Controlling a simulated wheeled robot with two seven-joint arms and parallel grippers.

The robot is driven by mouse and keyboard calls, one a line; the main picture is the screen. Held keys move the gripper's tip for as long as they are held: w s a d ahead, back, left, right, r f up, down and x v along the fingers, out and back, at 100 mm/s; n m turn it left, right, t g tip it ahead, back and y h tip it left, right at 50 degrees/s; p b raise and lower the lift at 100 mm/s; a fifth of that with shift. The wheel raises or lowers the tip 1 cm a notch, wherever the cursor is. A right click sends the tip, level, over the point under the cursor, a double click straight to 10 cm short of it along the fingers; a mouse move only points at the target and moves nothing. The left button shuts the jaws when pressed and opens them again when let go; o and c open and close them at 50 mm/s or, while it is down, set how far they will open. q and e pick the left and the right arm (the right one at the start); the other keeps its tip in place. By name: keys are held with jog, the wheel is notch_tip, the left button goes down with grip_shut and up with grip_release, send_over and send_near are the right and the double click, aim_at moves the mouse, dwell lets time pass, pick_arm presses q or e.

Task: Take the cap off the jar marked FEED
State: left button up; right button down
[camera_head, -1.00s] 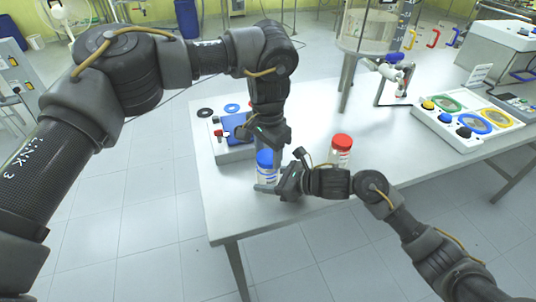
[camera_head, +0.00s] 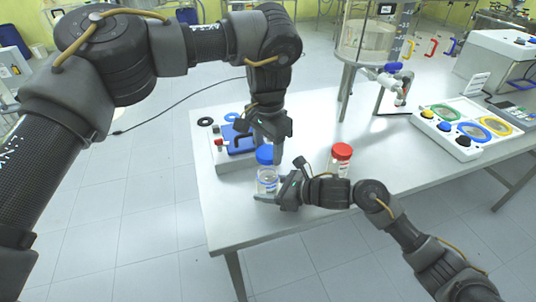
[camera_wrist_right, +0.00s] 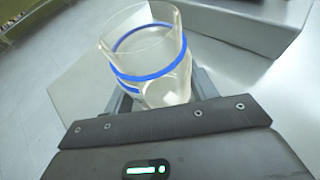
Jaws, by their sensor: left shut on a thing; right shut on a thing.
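A clear jar (camera_head: 267,181) stands near the table's front left edge; I cannot read its label. My right gripper (camera_head: 273,197) is shut on its side. In the right wrist view the jar (camera_wrist_right: 150,62) shows an open glass rim with a blue ring below and no cap on it. The blue cap (camera_head: 265,154) is just above the jar in the head view. My left gripper (camera_head: 273,155) is shut on this cap from above; its fingertips are partly hidden. A second jar with a red cap (camera_head: 342,151) stands to the right, partly behind my right arm.
A grey device with a blue top (camera_head: 237,141) lies behind the jar, with black and blue rings beside it. A glass reactor (camera_head: 366,40) on legs stands at the back. A panel with coloured rings (camera_head: 468,133) is at the right. The middle of the table (camera_head: 300,140) is clear.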

aim_at(268, 183)
jog(key=shift+c, duration=2)
grip_release()
pick_arm(q)
notch_tip(268, 183, down, 2)
jog(key=b, duration=0.2)
jog(key=shift+f+b, duration=0.25)
jog(key=shift+b, duration=0.05)
pick_arm(e)
jog(key=v, duration=1)
jog(key=shift+d+f, duration=0.1)
jog(key=shift+d, duration=0.25)
pick_arm(q)
jog(key=shift+f, duration=0.1)
pick_arm(e)
jog(key=shift+v, duration=0.75)
